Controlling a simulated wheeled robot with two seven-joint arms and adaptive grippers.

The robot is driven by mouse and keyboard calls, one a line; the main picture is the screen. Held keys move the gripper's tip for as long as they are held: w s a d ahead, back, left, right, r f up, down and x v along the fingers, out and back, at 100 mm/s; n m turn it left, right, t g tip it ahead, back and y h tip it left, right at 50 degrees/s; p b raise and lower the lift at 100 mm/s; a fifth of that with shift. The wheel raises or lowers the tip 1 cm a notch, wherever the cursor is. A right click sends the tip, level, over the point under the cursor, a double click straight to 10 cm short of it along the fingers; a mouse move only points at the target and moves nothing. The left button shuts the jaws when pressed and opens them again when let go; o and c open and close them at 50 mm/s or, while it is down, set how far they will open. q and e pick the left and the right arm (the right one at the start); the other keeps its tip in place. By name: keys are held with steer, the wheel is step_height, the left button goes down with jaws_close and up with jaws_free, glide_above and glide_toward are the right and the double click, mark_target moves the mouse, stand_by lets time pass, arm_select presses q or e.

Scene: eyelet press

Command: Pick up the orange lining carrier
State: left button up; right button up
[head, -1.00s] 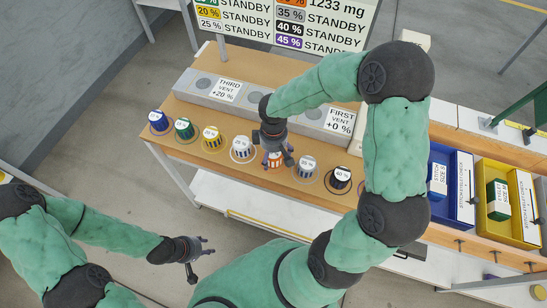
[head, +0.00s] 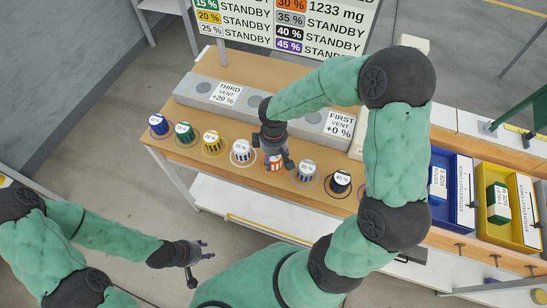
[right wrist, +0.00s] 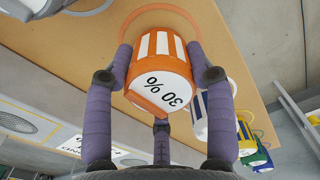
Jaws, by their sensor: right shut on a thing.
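The orange lining carrier (head: 273,164) stands in the row of carriers on the wooden bench, partly covered by my right gripper in the head view. In the right wrist view the orange carrier (right wrist: 161,66) shows its white stripes and a "30 %" label. My right gripper (head: 279,160) is shut on it, with fingers on both sides. An orange ring on the bench lies by the carrier's base; I cannot tell whether the base is clear of the bench. My left gripper (head: 203,251) is open and empty, away from the bench at the lower left.
White (head: 242,151), yellow (head: 212,141), green (head: 184,133) and blue (head: 158,125) carriers stand to the left. Grey (head: 305,171) and black (head: 340,181) ones stand to the right. A grey vent block (head: 260,104) lies behind. Blue and yellow bins are at right.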

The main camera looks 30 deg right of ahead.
step_height(320, 180, up, 3)
steer(key=shift+f+p, duration=0.2)
steer(key=shift+p, duration=0.15)
steer(key=s+a+r+p, duration=0.3)
steer(key=s+a+r, duration=0.3)
steer(key=a+r, duration=0.55)
steer(key=w+d+r+m+p, duration=0.15)
steer(key=d+m+p, duration=0.25)
steer(key=d+m, duration=0.5)
steer(key=w+d+r+m+p, duration=0.1)
steer(key=d+r+m+p, duration=0.3)
steer(key=d, duration=0.9)
steer(key=shift+m, duration=0.3)
steer(key=w+d+f, duration=0.4)
steer(key=w+f, duration=0.1)
steer(key=w+d+f, duration=0.5)
steer(key=shift+d+f, duration=0.1)
steer(key=shift+d, duration=0.1)
steer(key=shift+w+d+f, duration=0.15)
steer(key=shift+w+f, duration=0.05)
steer(key=shift+f, duration=0.1)
step_height(320, 180, down, 3)
steer(key=shift+w+d+f, duration=0.1)
